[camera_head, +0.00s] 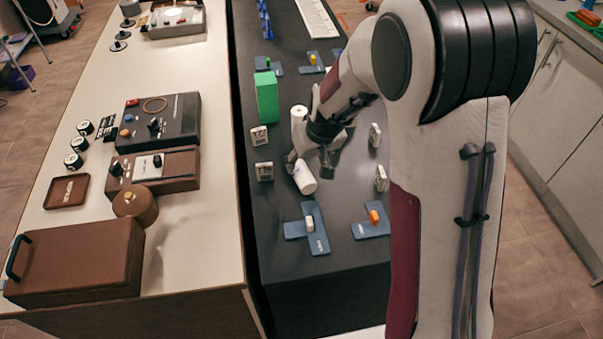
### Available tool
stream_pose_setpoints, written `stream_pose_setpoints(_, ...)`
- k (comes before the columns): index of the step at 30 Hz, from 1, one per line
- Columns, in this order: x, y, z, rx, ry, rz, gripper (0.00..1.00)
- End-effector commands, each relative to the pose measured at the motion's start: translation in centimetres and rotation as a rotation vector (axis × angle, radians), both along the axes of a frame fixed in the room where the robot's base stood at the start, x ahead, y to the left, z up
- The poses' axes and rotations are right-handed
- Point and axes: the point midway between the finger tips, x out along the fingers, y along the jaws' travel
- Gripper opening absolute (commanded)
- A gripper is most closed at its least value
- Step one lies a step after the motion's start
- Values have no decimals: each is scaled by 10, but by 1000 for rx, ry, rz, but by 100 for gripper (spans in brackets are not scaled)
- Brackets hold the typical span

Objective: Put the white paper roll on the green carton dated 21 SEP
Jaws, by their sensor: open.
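A green carton (266,97) stands upright on the dark counter, left of my arm; I cannot read a date on it. Two white cylinders are near my gripper. One white cylinder (298,116) stands behind the gripper, partly hidden by it. The other white cylinder (305,179) is in front of the gripper and looks tilted or lying, with a small mark on its side. I cannot tell for sure which is the paper roll. My gripper (309,161) is open, low over the counter, its fingers close to the front cylinder; contact is unclear.
Small white cards (264,171) with dark print stand on both sides of the gripper, too small to read. The pale bench (200,250) at left holds brown devices and a case.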

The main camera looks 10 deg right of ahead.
Motion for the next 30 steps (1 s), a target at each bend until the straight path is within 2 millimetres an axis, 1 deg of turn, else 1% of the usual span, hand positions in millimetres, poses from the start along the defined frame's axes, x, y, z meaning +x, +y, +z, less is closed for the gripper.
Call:
stream_pose_setpoints(3, 4, -1, 2, -10, -18, 16, 52)
stream_pose_setpoints(14, 4, -1, 1, -11, -17, 20, 52)
stream_pose_setpoints(17, 5, 0, -2, -10, -17, 19, 52)
stream_pose_setpoints(27, 12, 1, -21, -10, -17, 19, 52)
stream_pose_setpoints(30, 12, 1, -23, -10, -17, 19, 52)
